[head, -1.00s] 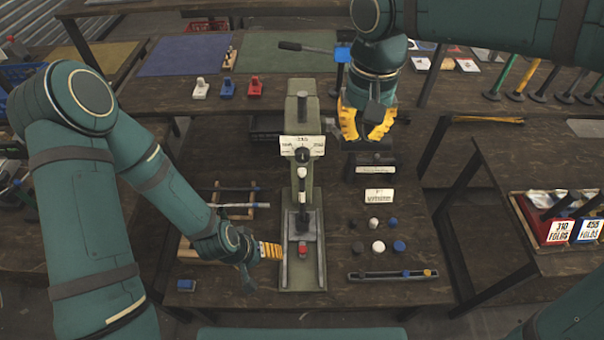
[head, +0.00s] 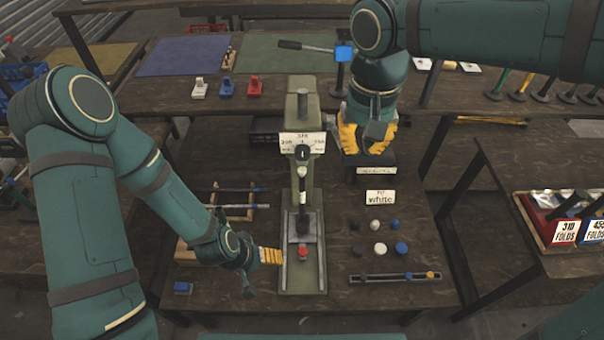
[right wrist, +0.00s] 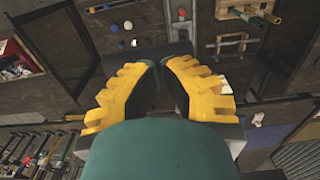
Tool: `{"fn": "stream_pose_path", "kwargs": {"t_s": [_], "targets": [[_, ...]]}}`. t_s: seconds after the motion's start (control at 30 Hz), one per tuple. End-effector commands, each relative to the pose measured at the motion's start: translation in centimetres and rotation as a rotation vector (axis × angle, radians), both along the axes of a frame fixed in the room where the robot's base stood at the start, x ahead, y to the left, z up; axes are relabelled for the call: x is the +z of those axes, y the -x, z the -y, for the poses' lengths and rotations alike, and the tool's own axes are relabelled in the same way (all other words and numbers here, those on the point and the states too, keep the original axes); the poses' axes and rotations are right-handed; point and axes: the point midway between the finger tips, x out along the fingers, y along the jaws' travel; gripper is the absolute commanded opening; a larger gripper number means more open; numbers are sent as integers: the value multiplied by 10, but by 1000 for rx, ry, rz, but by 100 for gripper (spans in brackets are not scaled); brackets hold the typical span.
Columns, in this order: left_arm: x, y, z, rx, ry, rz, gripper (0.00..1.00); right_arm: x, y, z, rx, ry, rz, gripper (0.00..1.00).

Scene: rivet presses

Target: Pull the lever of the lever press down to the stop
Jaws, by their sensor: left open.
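The green press (head: 304,180) stands at the middle of the front table, with a white scale plate (head: 302,143), a dark ram and a red piece (head: 303,253) at its base. My left gripper (head: 262,268) is open and empty, just left of the press base. My right gripper (head: 367,142) is open, right of the press column and above a black block (head: 362,177). Its spread yellow fingers show in the right wrist view (right wrist: 158,85).
A card reading "white" (head: 380,197), several round pieces (head: 380,250) and a narrow tray (head: 370,279) lie right of the press. A wooden rack (head: 232,212) stands behind my left gripper. A blue block (head: 183,288) lies at the front left.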

Motion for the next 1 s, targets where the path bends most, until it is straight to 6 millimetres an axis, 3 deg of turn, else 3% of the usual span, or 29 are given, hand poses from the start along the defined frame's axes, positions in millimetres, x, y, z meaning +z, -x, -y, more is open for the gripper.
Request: {"fn": "stream_pose_path", "kwargs": {"t_s": [0.63, 1.0], "targets": [[-5, 0, 0, 0, 0, 0, 73, -7, 3, 0, 0, 0, -1, 0], [-20, 0, 0, 0, 0, 0, 73, -25, 11, 0, 0, 0, -1, 0]]}}
